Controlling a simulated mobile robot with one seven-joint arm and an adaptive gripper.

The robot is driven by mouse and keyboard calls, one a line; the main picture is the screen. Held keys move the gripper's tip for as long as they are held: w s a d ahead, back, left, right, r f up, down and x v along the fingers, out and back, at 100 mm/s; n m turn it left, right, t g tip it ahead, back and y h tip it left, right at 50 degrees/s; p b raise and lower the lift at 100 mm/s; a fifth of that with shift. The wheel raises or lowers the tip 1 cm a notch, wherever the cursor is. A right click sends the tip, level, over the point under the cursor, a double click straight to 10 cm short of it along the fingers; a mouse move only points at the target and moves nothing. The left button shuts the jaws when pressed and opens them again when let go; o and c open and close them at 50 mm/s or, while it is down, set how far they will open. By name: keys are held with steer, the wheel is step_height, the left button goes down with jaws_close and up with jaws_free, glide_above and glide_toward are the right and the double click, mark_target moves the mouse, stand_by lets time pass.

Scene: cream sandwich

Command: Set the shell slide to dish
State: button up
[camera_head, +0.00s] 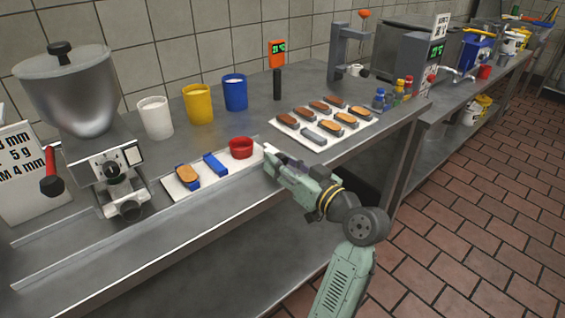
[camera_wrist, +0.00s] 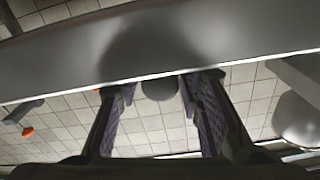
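My gripper (camera_head: 270,160) is at the right end of a narrow white board (camera_head: 225,176), close to a small red dish (camera_head: 241,147). In the wrist view my gripper (camera_wrist: 160,82) has its two fingers well apart, with no held thing visible between them. On the board, a brown oval shell (camera_head: 187,173) sits on a blue holder (camera_head: 194,184) at the left. A bare blue block (camera_head: 215,164) lies between it and the red dish. I cannot tell which part is the shell slide. Contact between the fingertips and the board is unclear.
A hopper machine (camera_head: 75,100) stands at the left. White (camera_head: 155,117), yellow (camera_head: 198,104) and blue (camera_head: 235,92) cups stand behind the board. A white tray (camera_head: 292,139) with several oval shells lies to the right. The counter's front edge (camera_head: 200,222) is below my gripper.

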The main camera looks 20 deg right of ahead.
jaws_close()
stand_by(0.6)
